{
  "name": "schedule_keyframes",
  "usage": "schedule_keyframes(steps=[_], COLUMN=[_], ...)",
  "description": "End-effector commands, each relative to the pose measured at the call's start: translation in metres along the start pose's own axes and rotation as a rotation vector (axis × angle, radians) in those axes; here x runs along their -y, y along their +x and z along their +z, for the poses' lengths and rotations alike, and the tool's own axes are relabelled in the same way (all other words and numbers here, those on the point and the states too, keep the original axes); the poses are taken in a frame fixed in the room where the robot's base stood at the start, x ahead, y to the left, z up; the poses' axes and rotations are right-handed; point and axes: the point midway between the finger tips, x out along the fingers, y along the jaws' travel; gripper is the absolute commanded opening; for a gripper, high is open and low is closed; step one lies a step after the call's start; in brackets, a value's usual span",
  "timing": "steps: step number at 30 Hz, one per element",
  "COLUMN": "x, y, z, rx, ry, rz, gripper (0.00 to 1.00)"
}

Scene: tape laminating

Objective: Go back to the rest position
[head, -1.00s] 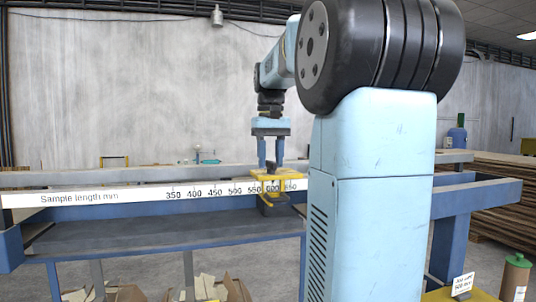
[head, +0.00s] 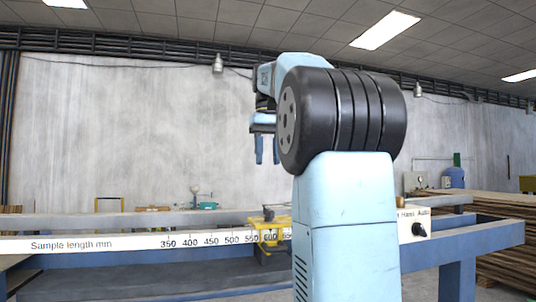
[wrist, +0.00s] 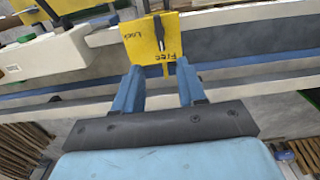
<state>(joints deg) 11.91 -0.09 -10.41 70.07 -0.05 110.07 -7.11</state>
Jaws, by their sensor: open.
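My gripper (head: 267,150) hangs in the air above the bench in the head view, partly behind my own arm, with its two blue fingers apart and nothing between them. Below it, a yellow clamp (head: 270,233) with a dark knob sits on the rail of the sample-length scale (head: 100,243), near the high end of the numbers. In the wrist view the open fingers (wrist: 160,85) point toward a yellow plate (wrist: 150,38) marked "Lock" and "Free", with a dark lever on it. The fingers look clear of the plate.
The blue bench frame (head: 455,244) runs across the head view. A white control box (head: 413,225) with a black knob stands right of my arm. Stacked wood (head: 485,233) lies at the right. The air above the bench is clear.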

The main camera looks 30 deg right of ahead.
Motion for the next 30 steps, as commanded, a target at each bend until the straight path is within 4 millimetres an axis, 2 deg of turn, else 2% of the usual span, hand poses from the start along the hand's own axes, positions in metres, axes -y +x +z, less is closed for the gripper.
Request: schedule_keyframes(steps=[21,26,30], x=[0.003,0.017,0.036], y=[0.001,0.022,0.054], z=[0.004,0.023,0.048], rx=[-0.012,-0.061,-0.125], ry=[-0.006,-0.036,-0.072], rz=[-0.002,-0.01,-0.02], gripper=[0.4,0.4,0.4])
